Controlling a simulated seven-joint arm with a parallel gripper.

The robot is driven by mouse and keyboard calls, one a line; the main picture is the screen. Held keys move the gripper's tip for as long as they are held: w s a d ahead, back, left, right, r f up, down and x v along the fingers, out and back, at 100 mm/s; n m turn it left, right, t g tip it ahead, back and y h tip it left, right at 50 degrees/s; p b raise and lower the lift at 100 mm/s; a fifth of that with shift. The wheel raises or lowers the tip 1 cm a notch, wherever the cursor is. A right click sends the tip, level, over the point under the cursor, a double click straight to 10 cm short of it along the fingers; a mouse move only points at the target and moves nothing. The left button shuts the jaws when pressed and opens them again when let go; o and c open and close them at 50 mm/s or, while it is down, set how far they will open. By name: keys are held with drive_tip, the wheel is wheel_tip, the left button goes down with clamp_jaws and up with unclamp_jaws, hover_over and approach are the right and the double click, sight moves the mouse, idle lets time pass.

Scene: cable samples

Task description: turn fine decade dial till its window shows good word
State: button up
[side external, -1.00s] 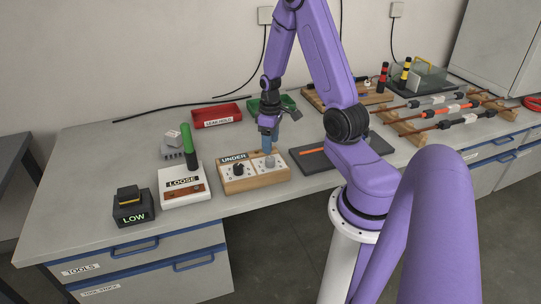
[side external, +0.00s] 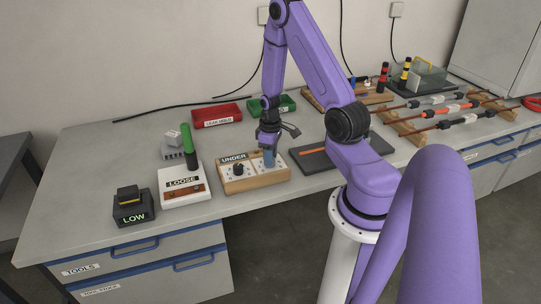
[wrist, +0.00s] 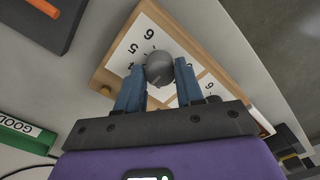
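The wooden decade box (side external: 262,184) stands on the bench, and its window (side external: 233,157) reads "UNDER". A dark dial (side external: 239,169) sits on its left half. A grey dial (wrist: 160,68) on the other half shows in the wrist view, beside printed numerals including 6, 5 and 4. Which dial is the fine one is not labelled legibly. My gripper (side external: 268,160) points down at the right half; its blue fingers hide the grey dial in the side view. In the wrist view my gripper (wrist: 158,80) has a finger on either side of the grey dial; whether they press it is unclear.
A white unit reading "LOOSE" (side external: 184,183) and a black unit reading "LOW" (side external: 133,211) stand to the left. A red tray (side external: 217,116) and a green tray (side external: 285,106) lie behind. A dark mat (side external: 325,158) is close on the right.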

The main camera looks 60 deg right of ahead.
drive_tip(key=c, duration=0.4)
drive_tip(key=shift+c, duration=0.2)
drive_tip(key=m, duration=0.3)
drive_tip(key=shift+m, duration=2.3)
drive_tip(key=o, duration=1)
drive_tip(key=shift+o, duration=0.2)
